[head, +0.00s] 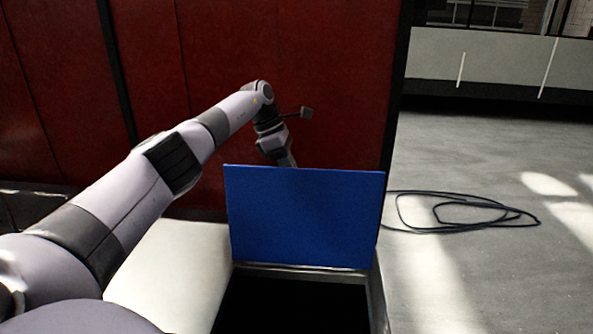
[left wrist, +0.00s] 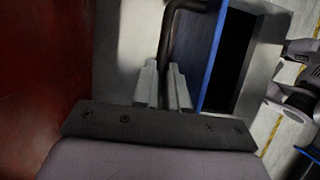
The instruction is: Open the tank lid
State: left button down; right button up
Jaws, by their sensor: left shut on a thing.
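The blue tank lid (head: 305,217) stands raised, close to upright, at the back edge of the dark tank opening (head: 290,303). In the left wrist view the lid (left wrist: 213,55) shows nearly edge-on, beside the dark opening (left wrist: 233,55). A dark bent bar handle (left wrist: 171,40) is on the lid's outer side. My left gripper (left wrist: 166,80) is shut on this handle, with one finger on each side of it. In the head view my left arm reaches behind the lid, which hides the fingertips and handle. My right gripper is not in view.
A dark red panelled wall (head: 290,60) stands close behind the lid and my left wrist. A pale surface (head: 175,275) lies left of the opening. A dark cable or hose (head: 460,228) lies coiled on the grey floor at right, where the floor is otherwise clear.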

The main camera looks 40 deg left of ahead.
pick_arm(q)
jog(key=shift+f, duration=0.7)
jog(key=c, duration=1.2)
grip_release()
jog(key=shift+o, duration=0.2)
jog(key=shift+w+a+f, duration=0.1)
jog(key=shift+w, duration=0.05)
jog(key=shift+r, duration=0.25)
jog(key=v, duration=0.7)
jog(key=shift+w, duration=0.1)
